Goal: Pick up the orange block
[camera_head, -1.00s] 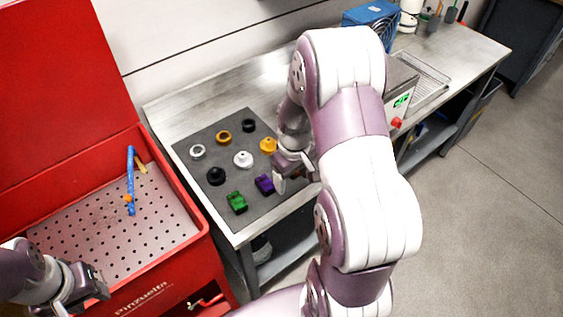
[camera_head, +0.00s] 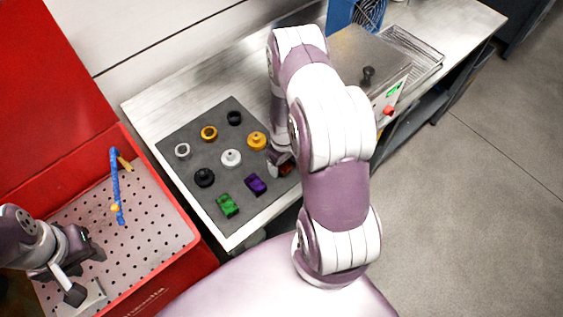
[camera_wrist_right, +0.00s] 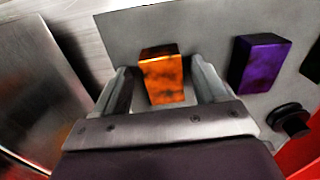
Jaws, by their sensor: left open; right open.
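The orange block (camera_wrist_right: 162,76) stands on the grey mat in the right wrist view. My right gripper (camera_wrist_right: 161,86) is open, with one finger on each side of the block. Small gaps seem to show between block and fingers; I cannot tell whether either touches. In the head view my right gripper (camera_head: 277,165) is low at the mat's right edge, and it and the arm largely hide the block there. My left gripper (camera_head: 86,270) is open and empty over the red tool chest's perforated tray.
A purple block (camera_head: 255,184) and a green block (camera_head: 228,205) lie on the grey mat (camera_head: 205,148) with several round parts. The red chest (camera_head: 180,270) stands left of the bench. A machine with a red button (camera_head: 388,111) stands behind my right arm.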

